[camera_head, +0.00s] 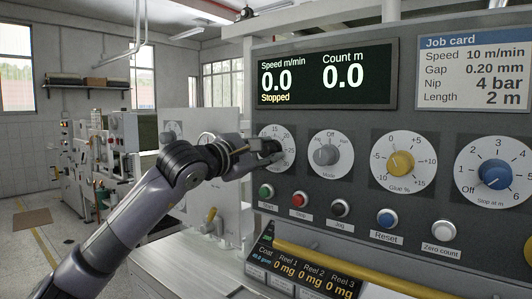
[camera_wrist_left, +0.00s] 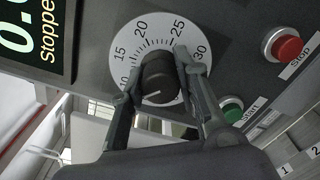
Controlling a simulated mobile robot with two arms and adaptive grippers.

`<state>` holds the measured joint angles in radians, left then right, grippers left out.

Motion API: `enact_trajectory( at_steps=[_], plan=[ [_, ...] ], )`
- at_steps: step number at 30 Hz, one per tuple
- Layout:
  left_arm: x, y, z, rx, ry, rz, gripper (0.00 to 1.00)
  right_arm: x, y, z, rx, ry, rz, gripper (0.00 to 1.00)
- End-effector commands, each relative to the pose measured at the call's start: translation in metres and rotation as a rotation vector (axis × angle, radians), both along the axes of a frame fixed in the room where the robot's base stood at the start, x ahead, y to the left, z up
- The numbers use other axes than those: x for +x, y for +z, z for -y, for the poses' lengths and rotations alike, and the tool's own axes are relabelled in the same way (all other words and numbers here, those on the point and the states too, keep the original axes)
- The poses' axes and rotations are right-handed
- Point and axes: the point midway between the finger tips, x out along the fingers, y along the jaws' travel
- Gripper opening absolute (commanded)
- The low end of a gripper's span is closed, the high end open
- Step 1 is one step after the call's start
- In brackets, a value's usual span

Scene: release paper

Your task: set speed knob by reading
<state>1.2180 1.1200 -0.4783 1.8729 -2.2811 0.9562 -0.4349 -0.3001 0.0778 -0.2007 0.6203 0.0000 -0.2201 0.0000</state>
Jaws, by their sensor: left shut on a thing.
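The speed knob (camera_wrist_left: 158,78) is black, on a round white dial (camera_wrist_left: 110,42) with numbers from 10 to 30 visible. My left gripper (camera_wrist_left: 160,84) is shut on the knob, one finger on each side. A short pale mark shows on the knob, but I cannot tell which number it points to. In the head view my left gripper (camera_head: 266,150) covers much of the dial (camera_head: 288,142). The display (camera_head: 322,78) reads speed 0.0 m/min, count 0.0 m, "Stopped". The job card (camera_head: 470,72) reads speed 10 m/min. My right gripper is not in view.
Right of the speed dial are a grey mode knob (camera_head: 326,154), a yellow glue knob (camera_head: 401,162) and a blue stop knob (camera_head: 495,175). Below are green start (camera_head: 266,191), red stop (camera_head: 299,199) and other buttons. A yellow bar (camera_head: 370,268) runs along the lower front.

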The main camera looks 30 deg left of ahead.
Motion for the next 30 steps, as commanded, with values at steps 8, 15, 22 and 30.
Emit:
enact_trajectory(
  at_steps=[8, 15, 22, 30],
  plan=[
    [0.0002, -0.0005, 0.0006, 0.015, -0.001, 0.0, 0.01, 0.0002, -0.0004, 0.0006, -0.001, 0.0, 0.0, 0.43],
    [0.0002, -0.0005, 0.0006, 0.014, -0.001, -0.001, 0.31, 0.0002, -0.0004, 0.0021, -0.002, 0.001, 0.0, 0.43],
    [0.0002, -0.0004, 0.0004, 0.014, -0.001, 0.0, 0.46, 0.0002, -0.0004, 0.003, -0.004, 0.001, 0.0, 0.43],
    [0.0001, -0.0002, 0.0002, 0.014, 0.0, 0.001, 0.49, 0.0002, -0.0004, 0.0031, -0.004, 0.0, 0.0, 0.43]
  ],
)
